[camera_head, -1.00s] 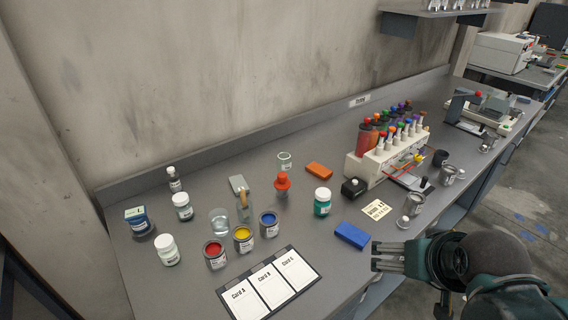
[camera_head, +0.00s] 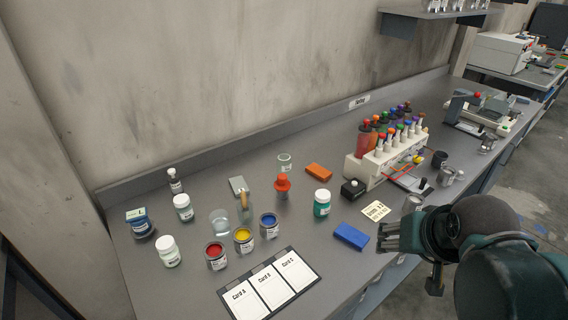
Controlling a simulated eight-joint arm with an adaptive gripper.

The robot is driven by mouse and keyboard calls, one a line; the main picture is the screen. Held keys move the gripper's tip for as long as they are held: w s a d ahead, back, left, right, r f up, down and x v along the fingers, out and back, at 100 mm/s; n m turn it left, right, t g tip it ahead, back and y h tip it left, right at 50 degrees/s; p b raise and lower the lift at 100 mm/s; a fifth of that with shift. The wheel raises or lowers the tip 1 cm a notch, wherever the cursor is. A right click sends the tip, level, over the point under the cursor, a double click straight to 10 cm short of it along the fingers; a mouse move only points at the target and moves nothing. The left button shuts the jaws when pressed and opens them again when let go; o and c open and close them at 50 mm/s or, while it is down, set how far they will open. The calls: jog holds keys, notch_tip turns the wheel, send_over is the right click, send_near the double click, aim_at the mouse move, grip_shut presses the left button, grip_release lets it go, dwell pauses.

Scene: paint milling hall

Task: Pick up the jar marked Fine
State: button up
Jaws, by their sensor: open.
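Several lidded jars stand on the bench, and their labels are too small for me to read, so I cannot tell which is marked Fine. One white-lidded jar (camera_head: 183,208) stands at the left and another (camera_head: 168,252) is nearer the front. A green jar with a white lid (camera_head: 322,204) stands near the middle. My gripper (camera_head: 381,238) is open and empty at the bench's front edge, right of the blue block and apart from the jars.
Red (camera_head: 216,256), yellow (camera_head: 243,240) and blue (camera_head: 269,225) paint pots, a glass of water (camera_head: 219,222) and a card sheet (camera_head: 270,284) lie around the jars. A blue block (camera_head: 351,236) lies near my gripper. A bottle rack (camera_head: 385,158) stands at right.

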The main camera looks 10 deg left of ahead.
jog(key=w+a+r+m+g+p, duration=0.1)
jog(key=w+a+r+m+p, duration=0.2)
jog(key=w, duration=0.4)
jog(key=w+a+r+m+g+p, duration=0.1)
jog(key=w+a+r+p, duration=0.15)
jog(key=w+r, duration=0.4)
jog(key=m+g+p, duration=0.5)
jog(key=m+p, duration=0.5)
jog(key=p, duration=0.3)
send_over(284, 160)
jog(key=w, duration=0.3)
notch_tip(284, 160, down, 14)
jog(key=shift+a+f, duration=0.2)
jog(key=shift+f, duration=0.05)
jog(key=shift+s+f, duration=0.1)
jog(key=shift+f, duration=0.05)
jog(key=shift+f, duration=1.15)
jog(key=shift+f, duration=0.15)
jog(key=shift+s+f, duration=0.1)
jog(key=shift+f, duration=2.35)
